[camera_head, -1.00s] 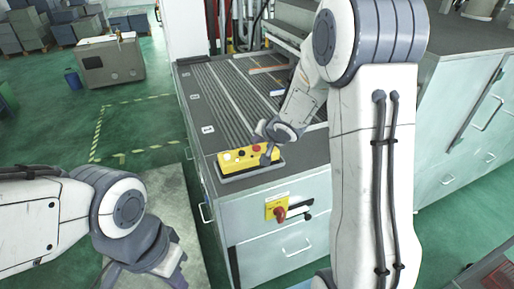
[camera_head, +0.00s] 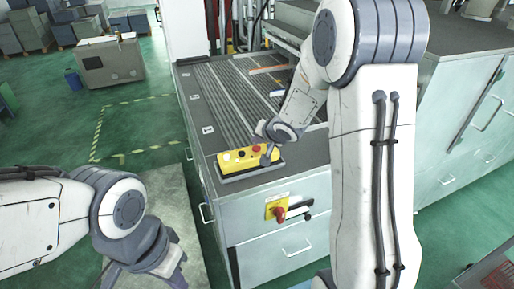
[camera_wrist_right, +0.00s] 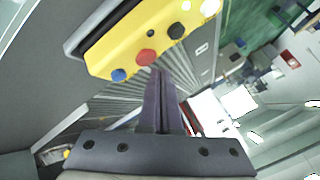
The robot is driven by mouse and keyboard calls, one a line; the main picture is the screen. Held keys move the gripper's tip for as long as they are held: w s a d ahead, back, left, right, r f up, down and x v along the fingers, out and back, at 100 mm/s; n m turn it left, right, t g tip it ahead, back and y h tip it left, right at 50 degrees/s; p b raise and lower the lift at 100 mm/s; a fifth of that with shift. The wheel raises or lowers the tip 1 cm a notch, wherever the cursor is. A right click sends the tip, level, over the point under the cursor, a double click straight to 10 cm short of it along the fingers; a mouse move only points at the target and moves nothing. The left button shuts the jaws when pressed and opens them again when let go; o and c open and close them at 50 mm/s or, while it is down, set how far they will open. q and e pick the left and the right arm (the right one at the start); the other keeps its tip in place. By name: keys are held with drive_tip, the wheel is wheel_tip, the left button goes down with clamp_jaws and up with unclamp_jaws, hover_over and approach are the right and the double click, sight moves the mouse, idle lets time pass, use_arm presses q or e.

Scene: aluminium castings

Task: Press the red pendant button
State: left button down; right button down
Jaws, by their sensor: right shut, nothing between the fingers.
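The yellow pendant (camera_head: 233,160) lies in a grey holder on the near corner of the machine bench. Its red button (camera_head: 256,149) shows beside my right gripper (camera_head: 265,160). In the right wrist view the red button (camera_wrist_right: 146,57) sits between a blue button (camera_wrist_right: 119,75) and a black button (camera_wrist_right: 176,31). My right gripper's fingers (camera_wrist_right: 157,75) are shut and empty, with their tips close to the red button. I cannot tell whether they touch it. My left gripper (camera_head: 145,280) is low at the left, cut off by the bottom edge, away from the pendant.
A red rotary switch on a yellow plate (camera_head: 277,208) is on the cabinet front below the pendant. The ribbed bench top (camera_head: 222,95) extends behind it. A grey box (camera_head: 110,62) stands on the green floor at the back left. The floor at the left is mostly clear.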

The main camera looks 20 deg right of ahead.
sight(257, 150)
idle(0.5)
drive_tip(key=shift+f, duration=0.4)
drive_tip(key=shift+f+b, duration=0.5)
idle(0.5)
drive_tip(key=shift+r, duration=0.1)
drive_tip(key=shift+r+p, duration=0.8)
drive_tip(key=shift+p, duration=0.35)
wheel_tip(257, 150, up, 5)
drive_tip(key=p, duration=0.5)
drive_tip(key=shift+r+p, duration=0.1)
drive_tip(key=shift+p, duration=0.3)
